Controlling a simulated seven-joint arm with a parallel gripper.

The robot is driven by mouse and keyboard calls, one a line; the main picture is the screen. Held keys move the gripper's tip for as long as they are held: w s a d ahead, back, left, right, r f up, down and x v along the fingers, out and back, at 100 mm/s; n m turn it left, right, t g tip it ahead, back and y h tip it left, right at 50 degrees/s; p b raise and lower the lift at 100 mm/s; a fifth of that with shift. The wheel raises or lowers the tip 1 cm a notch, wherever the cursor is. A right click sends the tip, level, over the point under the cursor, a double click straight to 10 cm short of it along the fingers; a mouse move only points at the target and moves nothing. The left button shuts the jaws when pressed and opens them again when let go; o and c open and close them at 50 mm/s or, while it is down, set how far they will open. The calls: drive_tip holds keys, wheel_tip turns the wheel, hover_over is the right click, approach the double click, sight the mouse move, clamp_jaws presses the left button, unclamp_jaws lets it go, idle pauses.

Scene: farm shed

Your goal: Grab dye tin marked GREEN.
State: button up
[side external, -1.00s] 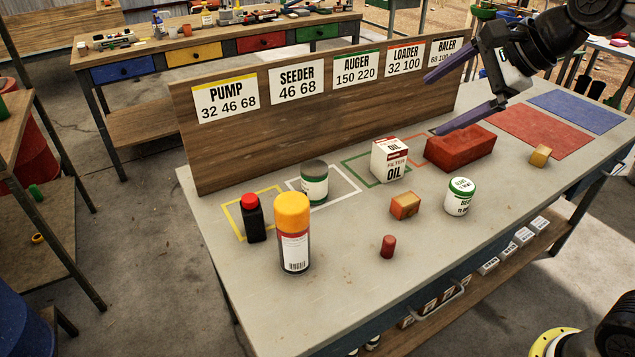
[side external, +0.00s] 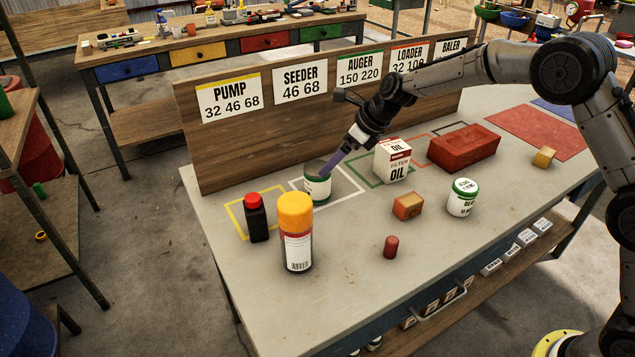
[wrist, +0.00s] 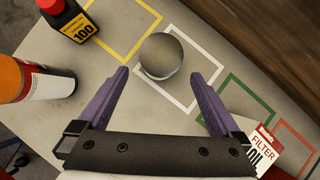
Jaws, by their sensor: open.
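A tin with a grey top and a white-and-green label (side external: 316,190) stands upright in the white outline on the bench. Its round metallic lid (wrist: 161,56) shows in the wrist view, and its label text is not legible. A second tin, white with green bands (side external: 463,198), stands at the bench's right front; I cannot read GREEN on either. My gripper (side external: 325,174) points down at the grey-topped tin and partly covers it in the side view. Its purple fingers are spread wide and empty in the wrist view (wrist: 157,74), with the lid just ahead, between and beyond the tips.
A black bottle with a red cap (side external: 256,218) and an orange-capped spray can (side external: 297,235) stand left of the tin. An oil filter box (side external: 392,160) and red brick (side external: 464,149) stand to its right. An upright sign board (side external: 240,135) runs behind.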

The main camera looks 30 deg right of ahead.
sight(317, 178)
drive_tip(key=x, duration=0.9)
drive_tip(key=shift+f, duration=0.35)
drive_tip(key=shift+c, duration=0.3)
drive_tip(key=c, duration=1.4)
drive_tip(key=shift+r, duration=0.15)
drive_tip(key=shift+c, duration=0.5)
